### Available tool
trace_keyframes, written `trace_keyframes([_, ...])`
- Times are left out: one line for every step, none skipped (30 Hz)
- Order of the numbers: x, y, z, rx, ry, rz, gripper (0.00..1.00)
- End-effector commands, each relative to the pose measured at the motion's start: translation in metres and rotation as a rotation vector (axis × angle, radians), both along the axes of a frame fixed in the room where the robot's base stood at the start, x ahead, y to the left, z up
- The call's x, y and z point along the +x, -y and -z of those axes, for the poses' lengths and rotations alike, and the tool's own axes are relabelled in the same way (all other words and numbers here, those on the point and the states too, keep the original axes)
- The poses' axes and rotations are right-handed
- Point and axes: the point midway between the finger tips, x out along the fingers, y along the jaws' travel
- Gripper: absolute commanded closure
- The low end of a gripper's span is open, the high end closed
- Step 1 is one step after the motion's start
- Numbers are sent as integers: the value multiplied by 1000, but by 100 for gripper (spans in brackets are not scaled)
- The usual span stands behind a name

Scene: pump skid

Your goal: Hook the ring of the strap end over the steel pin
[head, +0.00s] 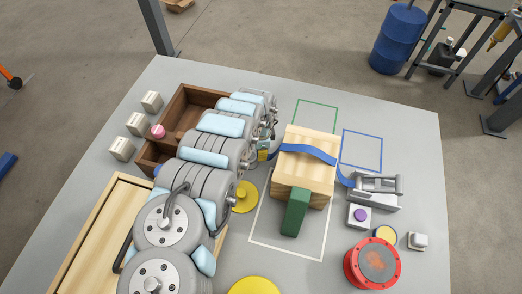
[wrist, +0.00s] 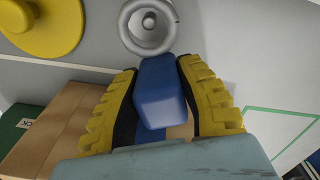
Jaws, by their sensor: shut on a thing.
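My gripper (wrist: 165,85) is shut on the blue strap end (wrist: 160,92), with a yellow, dark-padded finger on each side. In the head view my gripper (head: 263,154) is at the left side of the wooden block, partly hidden by my arm. The blue strap (head: 310,150) runs from there over the block to the grey ratchet (head: 375,188). In the wrist view a round grey metal piece with a central knob, seemingly the steel pin (wrist: 150,24), lies just beyond the strap end. I cannot tell the ring from it, nor whether the ring is around the pin.
The wooden block (head: 307,172) with a green piece (head: 296,212) stands inside a white outline. A yellow disc with a knob (head: 243,197) lies close to my arm. A red-rimmed drum (head: 373,262) and a purple button box (head: 360,216) stand right. Wooden trays (head: 172,110) lie left.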

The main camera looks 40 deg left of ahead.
Motion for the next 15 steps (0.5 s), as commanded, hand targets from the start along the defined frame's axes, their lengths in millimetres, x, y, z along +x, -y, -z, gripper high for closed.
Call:
trace_keyframes([0, 0, 6, 0, 0, 0, 100])
trace_keyframes([0, 0, 7, -1, 1, 0, 100])
trace_keyframes([1, 0, 9, 0, 1, 1, 100])
trace_keyframes([1, 0, 11, 0, 1, 1, 100])
trace_keyframes([1, 0, 13, 0, 1, 1, 100])
trace_keyframes([0, 0, 15, 0, 1, 0, 100])
trace_keyframes([0, 0, 18, 0, 0, 0, 100])
trace_keyframes([0, 0, 20, 0, 0, 0, 100])
trace_keyframes([-1, 0, 23, -1, -1, -1, 100])
trace_keyframes([-1, 1, 25, -2, -1, -1, 100])
trace_keyframes([0, 1, 27, -2, 0, -1, 100])
trace_keyframes([0, 1, 30, -2, 0, 0, 100])
trace_keyframes([0, 2, 31, -3, -1, 0, 100])
trace_keyframes([0, 2, 33, -3, -1, 0, 100])
trace_keyframes([0, 2, 34, -2, 0, 0, 100])
